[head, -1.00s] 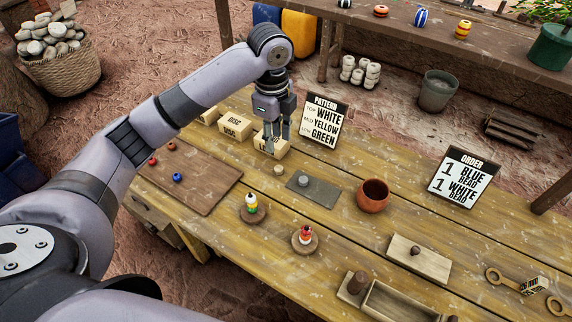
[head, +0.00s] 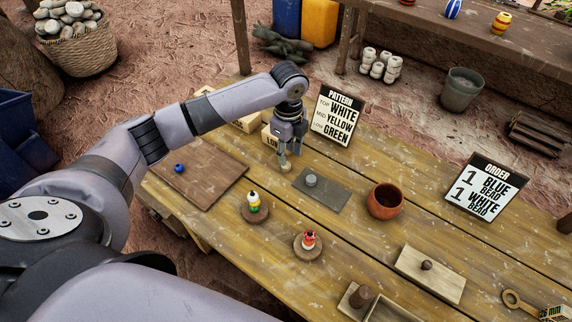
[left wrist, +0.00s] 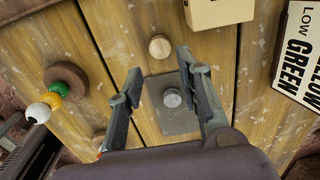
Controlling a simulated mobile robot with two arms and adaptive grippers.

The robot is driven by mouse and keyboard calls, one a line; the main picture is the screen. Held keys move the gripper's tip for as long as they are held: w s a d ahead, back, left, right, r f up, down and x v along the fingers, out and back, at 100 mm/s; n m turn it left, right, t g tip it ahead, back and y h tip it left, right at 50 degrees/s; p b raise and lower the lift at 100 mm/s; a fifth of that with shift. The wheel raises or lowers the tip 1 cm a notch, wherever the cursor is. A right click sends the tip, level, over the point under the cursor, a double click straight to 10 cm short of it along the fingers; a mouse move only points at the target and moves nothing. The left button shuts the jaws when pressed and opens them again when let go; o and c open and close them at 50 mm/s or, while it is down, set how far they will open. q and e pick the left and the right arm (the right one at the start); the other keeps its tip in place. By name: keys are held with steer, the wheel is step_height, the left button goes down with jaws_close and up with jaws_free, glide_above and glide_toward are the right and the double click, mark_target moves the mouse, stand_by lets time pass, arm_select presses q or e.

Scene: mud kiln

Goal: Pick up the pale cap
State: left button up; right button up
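The pale cap (head: 285,167) is a small, round, light-wood disc on the table, left of the grey slate. In the left wrist view the pale cap (left wrist: 160,47) lies just beyond the fingertips, near the gap between them. My left gripper (head: 290,160) points down close above the cap; contact cannot be told. In the left wrist view the gripper (left wrist: 158,63) is open with nothing between its fingers. My right gripper is not in view.
A grey cap (head: 311,181) sits on the slate (head: 330,195). Wooden blocks (head: 247,124) and the pattern sign (head: 335,117) stand behind. A bead stack (head: 253,201), a second stack (head: 308,240) and a clay bowl (head: 385,201) stand nearer or to the right.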

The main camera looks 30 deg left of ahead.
mark_target(286, 167)
arm_select(q)
steer(key=shift+f, duration=0.2)
steer(key=shift+a+f, duration=0.1)
steer(key=shift+f, duration=0.3)
steer(key=f, duration=0.2)
steer(key=f+p, duration=0.1)
steer(key=shift+w+a+f, duration=0.15)
steer(key=shift+a+f, duration=0.15)
steer(key=shift+f, duration=0.35)
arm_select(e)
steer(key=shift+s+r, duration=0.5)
arm_select(q)
steer(key=shift+c, duration=0.2)
steer(key=c, duration=0.5)
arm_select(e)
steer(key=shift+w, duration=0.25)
arm_select(q)
steer(key=shift+r, duration=0.1)
